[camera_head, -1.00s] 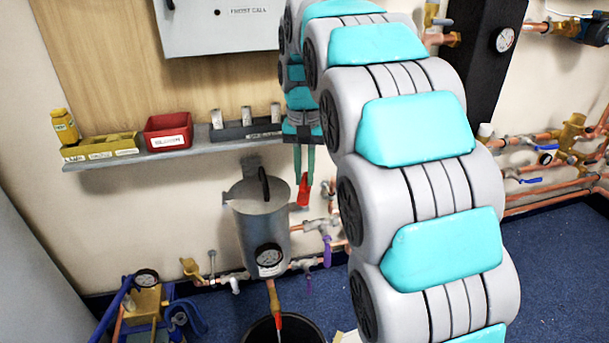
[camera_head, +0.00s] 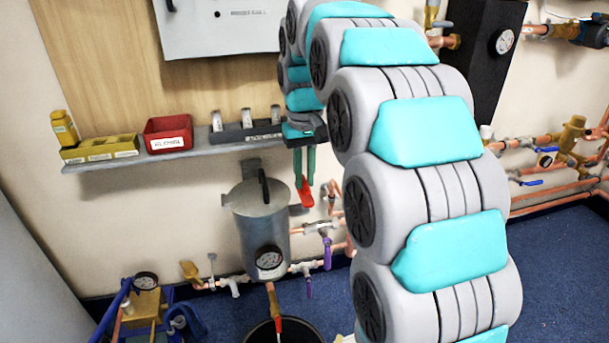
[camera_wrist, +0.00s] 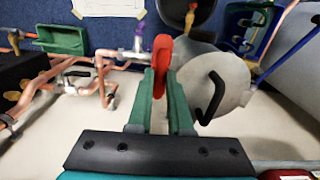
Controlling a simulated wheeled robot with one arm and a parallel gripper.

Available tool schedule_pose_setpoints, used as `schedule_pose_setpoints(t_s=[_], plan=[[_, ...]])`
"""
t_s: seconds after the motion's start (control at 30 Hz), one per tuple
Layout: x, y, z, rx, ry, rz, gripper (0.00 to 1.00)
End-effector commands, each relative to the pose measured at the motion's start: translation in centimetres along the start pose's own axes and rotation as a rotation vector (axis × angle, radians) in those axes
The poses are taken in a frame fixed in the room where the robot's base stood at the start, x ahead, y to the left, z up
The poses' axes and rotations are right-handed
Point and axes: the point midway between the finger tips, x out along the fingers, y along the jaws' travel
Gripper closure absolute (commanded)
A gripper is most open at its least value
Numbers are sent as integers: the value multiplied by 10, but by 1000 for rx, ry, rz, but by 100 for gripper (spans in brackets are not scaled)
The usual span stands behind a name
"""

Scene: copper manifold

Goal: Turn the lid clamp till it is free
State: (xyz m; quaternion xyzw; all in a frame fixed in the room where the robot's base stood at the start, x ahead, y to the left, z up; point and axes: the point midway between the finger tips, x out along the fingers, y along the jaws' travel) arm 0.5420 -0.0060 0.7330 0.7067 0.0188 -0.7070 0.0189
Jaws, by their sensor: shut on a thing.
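A grey metal canister (camera_head: 262,228) with a round lid (camera_head: 255,197) and a black lid handle (camera_head: 264,187) stands against the wall. The lid (camera_wrist: 232,72) and its black handle (camera_wrist: 211,99) also show in the wrist view, right of my fingers. My gripper (camera_head: 304,183) is at the canister's upper right side, shut on a red clamp lever (camera_head: 306,195). In the wrist view the red lever (camera_wrist: 161,62) stands between my gripper's green fingertips (camera_wrist: 160,92). The clamp's joint with the lid is hidden, so I cannot tell whether it still grips.
A shelf (camera_head: 190,150) with a red bin (camera_head: 168,134) and yellow bins (camera_head: 100,148) runs just above and left. Copper pipes and a purple-handled valve (camera_head: 326,250) lie right of the canister. A black bucket (camera_head: 284,330) stands below on the blue floor.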

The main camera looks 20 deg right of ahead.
Motion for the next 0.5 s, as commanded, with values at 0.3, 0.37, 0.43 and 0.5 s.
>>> schedule_pose_setpoints(t_s=[0.3,0.37,0.43,0.5], plan=[[-2,0,-1,0,5,0,72],[-2,0,-1,0,4,0,65],[-1,0,-1,0,4,0,57],[-1,0,0,1,3,0,53]])
